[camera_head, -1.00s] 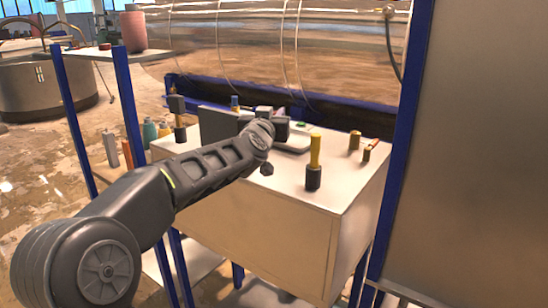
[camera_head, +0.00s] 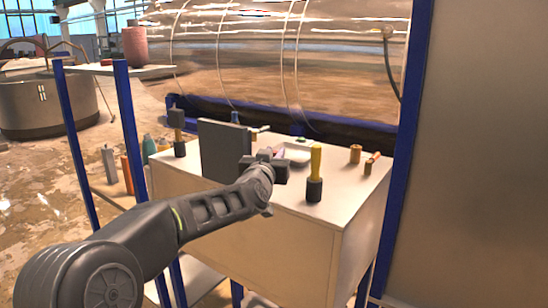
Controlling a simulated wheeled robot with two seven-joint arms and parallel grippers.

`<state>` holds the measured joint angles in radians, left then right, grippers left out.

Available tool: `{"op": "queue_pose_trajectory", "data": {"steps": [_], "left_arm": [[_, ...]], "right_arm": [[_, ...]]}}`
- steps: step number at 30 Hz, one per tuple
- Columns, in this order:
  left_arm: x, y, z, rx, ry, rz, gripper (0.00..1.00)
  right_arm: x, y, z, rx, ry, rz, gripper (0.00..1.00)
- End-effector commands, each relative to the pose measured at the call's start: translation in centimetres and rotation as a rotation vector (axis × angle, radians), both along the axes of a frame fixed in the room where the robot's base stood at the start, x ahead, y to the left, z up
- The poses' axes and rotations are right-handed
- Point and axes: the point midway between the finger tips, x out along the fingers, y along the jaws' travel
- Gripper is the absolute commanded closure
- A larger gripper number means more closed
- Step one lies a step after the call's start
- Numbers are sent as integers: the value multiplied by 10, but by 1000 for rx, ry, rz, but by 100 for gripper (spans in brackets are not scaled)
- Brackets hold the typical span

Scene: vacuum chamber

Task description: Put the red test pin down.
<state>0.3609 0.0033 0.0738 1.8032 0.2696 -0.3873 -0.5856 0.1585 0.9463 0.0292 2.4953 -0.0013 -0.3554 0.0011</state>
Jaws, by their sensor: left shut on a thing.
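My left gripper (camera_head: 266,160) is over the white cabinet top, seen from behind, in front of a small white tray (camera_head: 298,152). It is shut on the red test pin, of which only a small pinkish-red bit (camera_head: 279,151) shows just beyond the fingers. The rest of the pin is hidden by the gripper, and I cannot tell whether it touches the tray or the top. My right gripper is not in view.
A yellow-handled tool with a black base (camera_head: 315,175) stands close to the right of the gripper. A dark upright panel (camera_head: 222,150) is on its left. A brown cylinder (camera_head: 355,154) and a red-brown piece (camera_head: 372,162) are at the right. The front right of the top is clear.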

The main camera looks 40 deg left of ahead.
Motion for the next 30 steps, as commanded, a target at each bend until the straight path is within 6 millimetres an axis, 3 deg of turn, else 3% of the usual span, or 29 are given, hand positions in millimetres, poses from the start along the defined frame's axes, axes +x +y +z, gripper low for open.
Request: {"op": "queue_pose_trajectory", "data": {"steps": [9,10,17,30], "left_arm": [[0,0,-4,1,-1,0,100],[0,0,-2,1,-1,0,76],[0,0,-2,1,-1,0,57],[-6,-3,1,2,-1,0,57]], "right_arm": [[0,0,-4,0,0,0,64],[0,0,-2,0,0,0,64],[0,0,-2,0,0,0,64],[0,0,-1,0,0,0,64]]}}
